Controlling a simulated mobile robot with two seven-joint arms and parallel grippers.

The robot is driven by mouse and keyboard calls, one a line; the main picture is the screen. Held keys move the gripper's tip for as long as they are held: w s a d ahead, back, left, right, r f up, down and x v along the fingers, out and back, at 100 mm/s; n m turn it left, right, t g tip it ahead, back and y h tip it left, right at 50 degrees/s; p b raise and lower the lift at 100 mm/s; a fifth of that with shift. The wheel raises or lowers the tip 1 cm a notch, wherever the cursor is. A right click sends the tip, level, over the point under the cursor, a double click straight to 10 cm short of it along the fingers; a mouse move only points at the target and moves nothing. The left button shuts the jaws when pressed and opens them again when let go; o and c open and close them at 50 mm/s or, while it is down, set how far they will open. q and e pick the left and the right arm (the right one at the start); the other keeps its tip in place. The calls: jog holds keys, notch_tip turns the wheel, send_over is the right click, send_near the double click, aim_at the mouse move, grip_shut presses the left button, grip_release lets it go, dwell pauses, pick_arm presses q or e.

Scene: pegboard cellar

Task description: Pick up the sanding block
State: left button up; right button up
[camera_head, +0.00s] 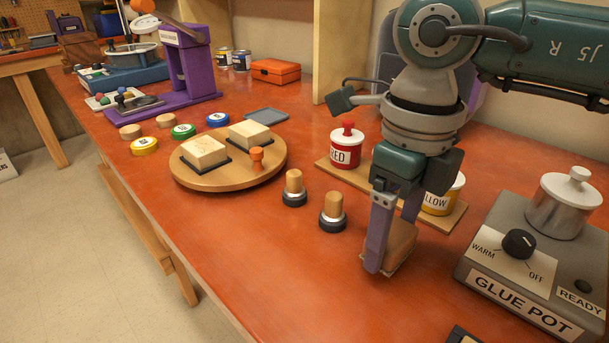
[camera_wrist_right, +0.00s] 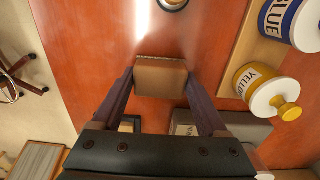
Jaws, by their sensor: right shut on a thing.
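The sanding block (camera_head: 402,243) is a tan-brown block with a pale, gritty-looking lower edge. My right gripper (camera_head: 390,240) points down at the right of the bench, its purple fingers shut on the block's two sides. In the right wrist view the block (camera_wrist_right: 160,80) sits between the two fingertips of the right gripper (camera_wrist_right: 160,90). The block is low over the orange bench top; I cannot tell for sure whether it touches it. My left gripper is in neither view.
A glue pot unit (camera_head: 520,270) stands to the right. Red (camera_head: 345,148) and yellow (camera_head: 441,198) pots stand on a wooden strip behind the gripper. Two wood-handled stamps (camera_head: 333,212) and a round board (camera_head: 232,182) with two pale blocks lie left. The front bench middle is clear.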

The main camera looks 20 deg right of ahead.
aim_at(394, 232)
notch_tip(394, 232, up, 18)
jog(key=shift+r+p, duration=0.2)
jog(key=shift+p, duration=0.2)
